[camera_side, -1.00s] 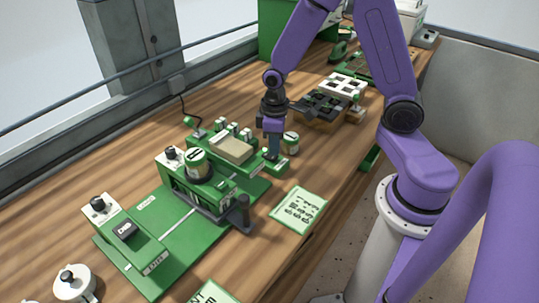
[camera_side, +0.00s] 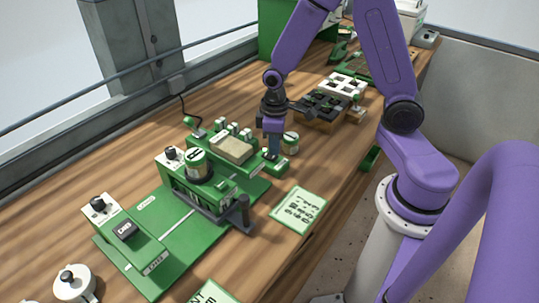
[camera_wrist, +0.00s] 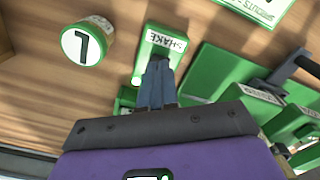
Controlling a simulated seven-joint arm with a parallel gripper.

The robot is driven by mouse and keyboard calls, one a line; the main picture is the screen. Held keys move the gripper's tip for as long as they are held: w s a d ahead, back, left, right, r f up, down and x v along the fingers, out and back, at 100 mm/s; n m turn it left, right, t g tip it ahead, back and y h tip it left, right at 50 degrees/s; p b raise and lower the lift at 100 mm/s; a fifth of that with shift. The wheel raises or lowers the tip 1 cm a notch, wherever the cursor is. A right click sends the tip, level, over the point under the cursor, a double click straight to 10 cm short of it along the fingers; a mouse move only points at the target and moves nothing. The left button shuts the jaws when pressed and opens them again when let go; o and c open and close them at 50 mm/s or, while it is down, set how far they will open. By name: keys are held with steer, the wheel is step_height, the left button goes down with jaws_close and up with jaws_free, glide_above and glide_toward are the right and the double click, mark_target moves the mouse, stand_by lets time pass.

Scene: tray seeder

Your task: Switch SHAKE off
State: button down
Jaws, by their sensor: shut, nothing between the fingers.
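The SHAKE switch housing is a small green box with a white label reading SHAKE (camera_wrist: 165,42) in the wrist view. In the side view the green box (camera_side: 277,165) stands at the near right end of the seeder's back unit. My gripper (camera_wrist: 158,66) is shut and empty, its fingertips at the box just beside the label. In the side view my gripper (camera_side: 272,155) points down onto the box. The fingers cover the switch itself, so I cannot see its position or tell whether they touch it.
A green-and-white jar (camera_wrist: 84,46) stands close beside the box. The seeder's green base (camera_side: 190,225) with a drum unit (camera_side: 197,165) lies to the left. A printed card (camera_side: 299,210) lies in front. Black and white trays (camera_side: 325,106) lie behind on the wooden bench.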

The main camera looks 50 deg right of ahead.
mark_target(274, 157)
steer(key=shift+f, duration=0.95)
stand_by(0.6)
steer(key=shift+r, duration=3.55)
steer(key=s+a+r+n, duration=0.3)
steer(key=s, duration=0.7)
steer(key=s+a+r+n, duration=0.2)
steer(key=s+r+n, duration=0.1)
steer(key=s, duration=0.7)
steer(key=shift+a+r+n, duration=0.3)
steer(key=shift+a+r, duration=0.1)
steer(key=shift+r, duration=0.2)
